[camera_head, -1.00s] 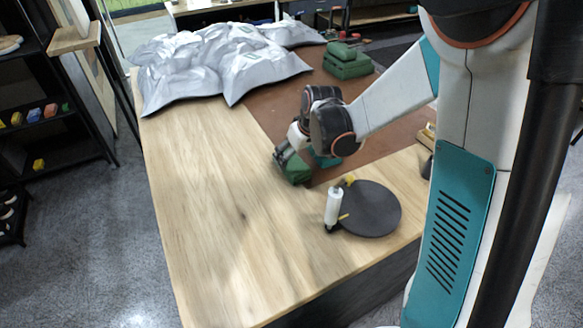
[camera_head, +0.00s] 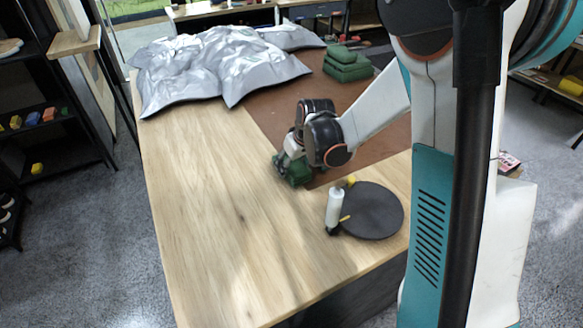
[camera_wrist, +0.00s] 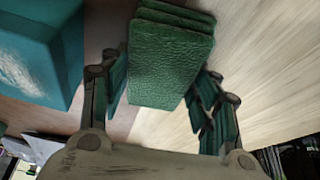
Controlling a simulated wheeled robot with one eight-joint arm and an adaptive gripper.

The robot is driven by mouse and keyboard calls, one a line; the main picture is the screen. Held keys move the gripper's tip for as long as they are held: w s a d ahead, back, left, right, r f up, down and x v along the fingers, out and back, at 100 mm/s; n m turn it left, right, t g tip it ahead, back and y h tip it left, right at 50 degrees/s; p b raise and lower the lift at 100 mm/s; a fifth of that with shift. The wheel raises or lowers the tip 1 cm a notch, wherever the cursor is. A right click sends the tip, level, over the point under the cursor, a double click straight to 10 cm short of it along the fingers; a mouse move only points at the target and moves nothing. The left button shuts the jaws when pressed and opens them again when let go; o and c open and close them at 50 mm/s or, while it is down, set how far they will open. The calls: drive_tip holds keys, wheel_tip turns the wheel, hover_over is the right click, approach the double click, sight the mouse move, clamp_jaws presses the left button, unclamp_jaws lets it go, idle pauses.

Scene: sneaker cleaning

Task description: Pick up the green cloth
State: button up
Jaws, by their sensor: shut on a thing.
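A thick folded green cloth (camera_head: 294,170) is in my gripper (camera_head: 287,163), low over the line between the bare wood and the brown mat. In the wrist view the green cloth (camera_wrist: 170,62) sits between the teal finger pads of my gripper (camera_wrist: 160,88), in several layers with a creased surface. The fingers are shut on it from both sides. I cannot tell whether its underside touches the table. A separate stack of folded green cloths (camera_head: 347,66) lies at the back right of the mat.
A round dark plate (camera_head: 375,212) lies on the wooden table (camera_head: 220,230) in front of my gripper. A white bottle (camera_head: 334,206) stands at its left edge, beside small yellow pieces. A crumpled silver sheet (camera_head: 215,65) covers the back left. The front left wood is clear.

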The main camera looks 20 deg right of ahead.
sight(293, 164)
drive_tip(key=shift+r, duration=0.1)
wheel_tip(293, 164, up, 20)
drive_tip(key=p, duration=0.6)
drive_tip(key=shift+o, duration=0.4)
drive_tip(key=shift+w, duration=0.1)
